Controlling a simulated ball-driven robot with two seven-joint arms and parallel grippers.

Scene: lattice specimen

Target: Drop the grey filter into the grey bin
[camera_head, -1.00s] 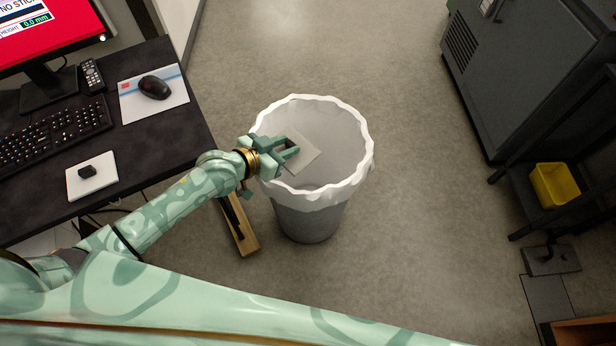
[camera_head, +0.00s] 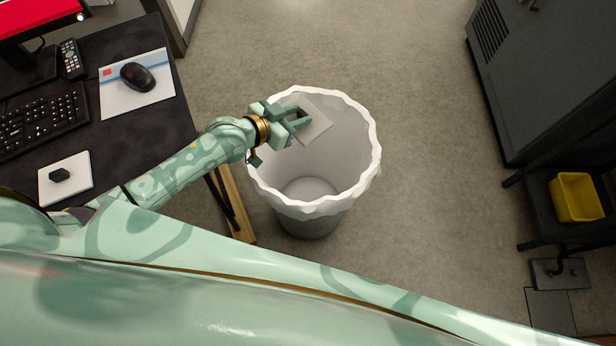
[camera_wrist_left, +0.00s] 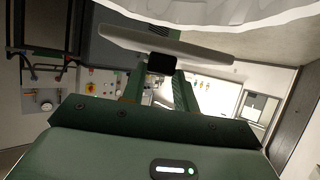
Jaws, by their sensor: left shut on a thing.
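The grey filter (camera_head: 312,124) is a thin, flat, square panel. In the left wrist view the filter (camera_wrist_left: 190,48) shows nearly edge-on across the fingertips. The grey bin (camera_head: 308,224) stands on the floor with a white liner folded over its wavy rim. The visible part of its inside looks empty. My right gripper is in neither view.
A black desk (camera_head: 120,130) with a keyboard (camera_head: 40,122), a mouse (camera_head: 137,77) and a white pad (camera_head: 64,178) stands at left. A grey cabinet (camera_head: 550,80) and a yellow container (camera_head: 575,197) are at right. The floor right of the bin is clear.

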